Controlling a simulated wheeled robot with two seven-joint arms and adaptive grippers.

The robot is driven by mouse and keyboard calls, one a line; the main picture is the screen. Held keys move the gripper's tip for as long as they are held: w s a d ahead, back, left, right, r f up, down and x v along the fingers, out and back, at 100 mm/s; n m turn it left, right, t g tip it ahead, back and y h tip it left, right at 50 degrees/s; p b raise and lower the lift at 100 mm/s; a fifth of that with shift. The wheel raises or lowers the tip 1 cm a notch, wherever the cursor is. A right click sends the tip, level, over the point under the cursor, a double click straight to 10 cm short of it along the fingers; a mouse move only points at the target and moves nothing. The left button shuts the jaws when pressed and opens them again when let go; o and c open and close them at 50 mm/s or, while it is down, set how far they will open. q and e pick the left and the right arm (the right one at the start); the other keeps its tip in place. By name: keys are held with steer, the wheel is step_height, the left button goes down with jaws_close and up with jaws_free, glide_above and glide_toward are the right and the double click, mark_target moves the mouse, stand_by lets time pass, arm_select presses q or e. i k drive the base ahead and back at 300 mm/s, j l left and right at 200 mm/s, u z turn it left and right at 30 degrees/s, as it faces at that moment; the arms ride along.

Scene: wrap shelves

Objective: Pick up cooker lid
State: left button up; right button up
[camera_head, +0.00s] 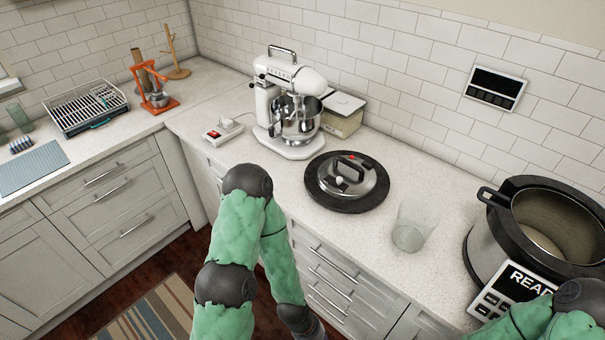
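The cooker lid (325,194) lies flat on the white countertop near the front edge. It has a wide black rim, a shiny metal middle and a dark handle with a small red part. The cooker (484,245) stands at the right with its top open, its bowl showing and a panel reading "READ", partly cut off by my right arm. My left arm bends at the lower middle, to the left of the lid, and runs down out of the picture. My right arm shows only at the bottom right corner. Neither gripper is in view.
A clear glass (411,228) stands between lid and cooker. A stand mixer (290,100) stands behind the lid, with a box (343,116) beside it and a small scale-like device (222,131) to its left. Drawers lie below the counter edge. A dish rack (86,108) is far left.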

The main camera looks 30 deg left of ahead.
mark_target(348, 171)
steer(key=u, duration=0.5)
steer(key=i+j+z, duration=0.1)
steer(key=z, duration=2.05)
steer(key=k+j+z, duration=0.45)
steer(key=j, duration=0.25)
steer(key=k+j+z, duration=0.45)
steer(key=k+j, duration=0.1)
